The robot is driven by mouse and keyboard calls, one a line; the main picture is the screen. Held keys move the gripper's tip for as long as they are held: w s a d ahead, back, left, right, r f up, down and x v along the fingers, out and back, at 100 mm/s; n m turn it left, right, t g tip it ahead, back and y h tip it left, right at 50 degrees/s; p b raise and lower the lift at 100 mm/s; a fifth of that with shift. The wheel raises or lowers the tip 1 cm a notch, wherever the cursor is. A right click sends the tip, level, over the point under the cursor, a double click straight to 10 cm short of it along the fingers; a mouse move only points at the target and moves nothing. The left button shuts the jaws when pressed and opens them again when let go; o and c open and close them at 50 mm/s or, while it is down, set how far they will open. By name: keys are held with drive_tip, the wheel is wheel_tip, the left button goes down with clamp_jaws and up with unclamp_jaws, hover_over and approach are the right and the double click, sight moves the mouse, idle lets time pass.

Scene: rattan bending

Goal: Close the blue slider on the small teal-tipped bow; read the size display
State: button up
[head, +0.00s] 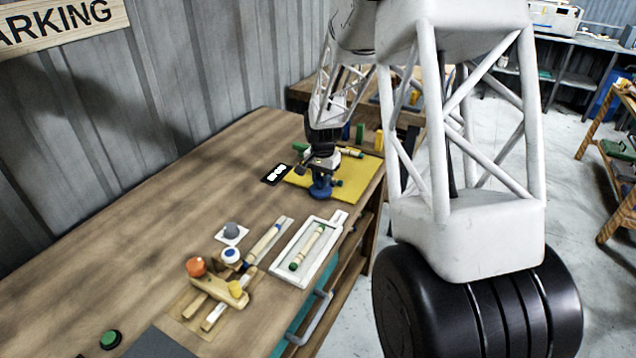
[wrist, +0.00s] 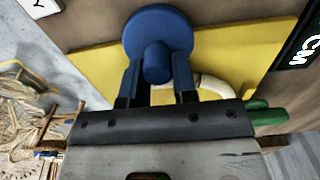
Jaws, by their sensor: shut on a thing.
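My gripper (head: 321,172) is at the yellow board (head: 365,178) near the table's far right corner. In the wrist view its two fingers (wrist: 157,80) are shut on the knob of the blue slider (wrist: 157,25), which ends in a round blue disc. The slider also shows below the gripper in the head view (head: 320,193). A cream curved piece (wrist: 212,84), likely part of the bow, shows just right of the fingers; the rest is hidden. A teal tip (head: 338,183) shows beside the slider. The black size display (head: 275,174) has white characters too blurred to read; the wrist view shows "CM" (wrist: 305,50).
A white tray (head: 278,268) holding a green-tipped rattan piece stands nearer on the table. Wooden fixtures with an orange knob (head: 196,267) and a yellow knob (head: 235,289) lie to its left. A green button (head: 110,339) is at front left. The table's left stretch is clear.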

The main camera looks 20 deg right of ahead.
drive_tip(key=shift+r, duration=0.1)
drive_tip(key=o, duration=0.8)
drive_tip(key=shift+r, duration=3.85)
drive_tip(key=shift+r, duration=0.1)
